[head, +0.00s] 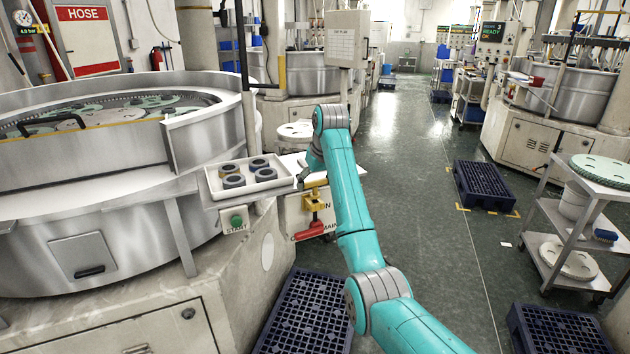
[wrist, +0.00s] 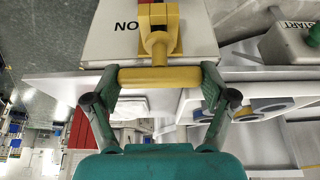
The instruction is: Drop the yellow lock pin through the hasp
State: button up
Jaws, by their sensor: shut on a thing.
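My gripper (wrist: 158,82) is shut on the yellow crossbar of the lock pin (wrist: 160,76) in the wrist view. A thick yellow stem with a rounded end shows beyond the bar, in line with the yellow hasp (wrist: 158,12) on the pale box marked ON. Pin and hasp overlap there, and I cannot tell whether the pin's tip is inside the hole. In the head view the hasp (head: 318,200) is on the box front above a red handle (head: 310,231). My gripper (head: 313,160) is just above it, partly hidden by my arm.
A white tray (head: 212,188) with several dark rings lies left of my gripper. The green START button (head: 237,221) is below the tray. The large lapping machine (head: 95,240) fills the left. Dark crates (head: 305,312) lie on the floor; the aisle at right has free room.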

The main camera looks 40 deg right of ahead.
jog(key=shift+f, duration=0.7)
jog(key=o, duration=1.1)
notch_tip(320, 180, up, 10)
dwell(0.3)
